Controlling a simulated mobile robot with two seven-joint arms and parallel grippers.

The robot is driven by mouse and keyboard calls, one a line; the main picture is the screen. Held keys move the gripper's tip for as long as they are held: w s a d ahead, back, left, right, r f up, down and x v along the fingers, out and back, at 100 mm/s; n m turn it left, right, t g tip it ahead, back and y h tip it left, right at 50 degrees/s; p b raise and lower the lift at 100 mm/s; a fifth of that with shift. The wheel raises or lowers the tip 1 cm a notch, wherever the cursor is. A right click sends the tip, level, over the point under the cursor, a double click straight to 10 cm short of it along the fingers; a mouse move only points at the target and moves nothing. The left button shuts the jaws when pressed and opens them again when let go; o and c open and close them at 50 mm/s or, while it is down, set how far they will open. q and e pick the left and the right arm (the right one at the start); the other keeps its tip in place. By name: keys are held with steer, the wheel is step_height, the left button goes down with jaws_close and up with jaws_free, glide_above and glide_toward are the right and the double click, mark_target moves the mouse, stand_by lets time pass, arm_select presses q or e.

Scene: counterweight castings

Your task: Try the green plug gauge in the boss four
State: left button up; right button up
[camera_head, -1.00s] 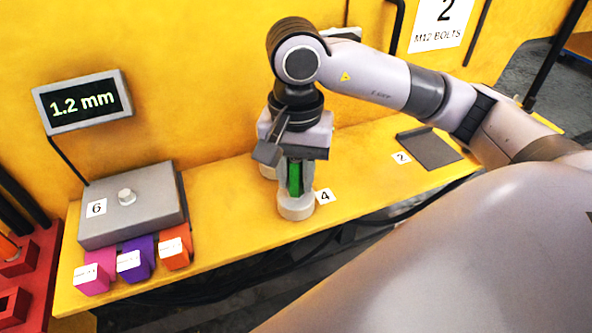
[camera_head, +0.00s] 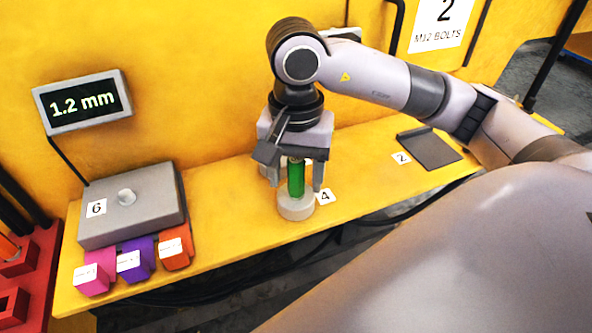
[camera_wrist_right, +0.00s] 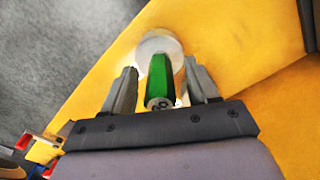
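The green plug gauge (camera_head: 296,180) stands upright at the boss four (camera_head: 296,209), a short pale round boss beside the label 4. Its lower end meets the boss top; I cannot tell how deep it sits. My right gripper (camera_head: 296,186) is over the boss, pointing down, with its fingers apart on either side of the gauge. In the right wrist view the gauge (camera_wrist_right: 160,80) shows a marked end between the open fingers (camera_wrist_right: 160,68), with a gap on each side, and the boss (camera_wrist_right: 159,45) lies beyond it. My left gripper is not in view.
A grey block (camera_head: 135,205) labelled 6 stands left, with pink (camera_head: 93,276), purple (camera_head: 135,262) and orange (camera_head: 174,250) blocks before it. A display (camera_head: 83,101) reads 1.2 mm. A dark plate (camera_head: 430,149) lies right by label 2. The yellow bench (camera_head: 235,220) is clear between.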

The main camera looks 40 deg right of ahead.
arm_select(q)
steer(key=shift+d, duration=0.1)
arm_select(e)
step_height(320, 180, up, 5)
steer(key=shift+r, duration=0.2)
steer(key=shift+r+p, duration=0.5)
steer(key=shift+r, duration=0.4)
arm_select(q)
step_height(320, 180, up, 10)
steer(key=p, duration=0.9)
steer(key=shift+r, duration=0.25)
arm_select(e)
step_height(320, 180, up, 12)
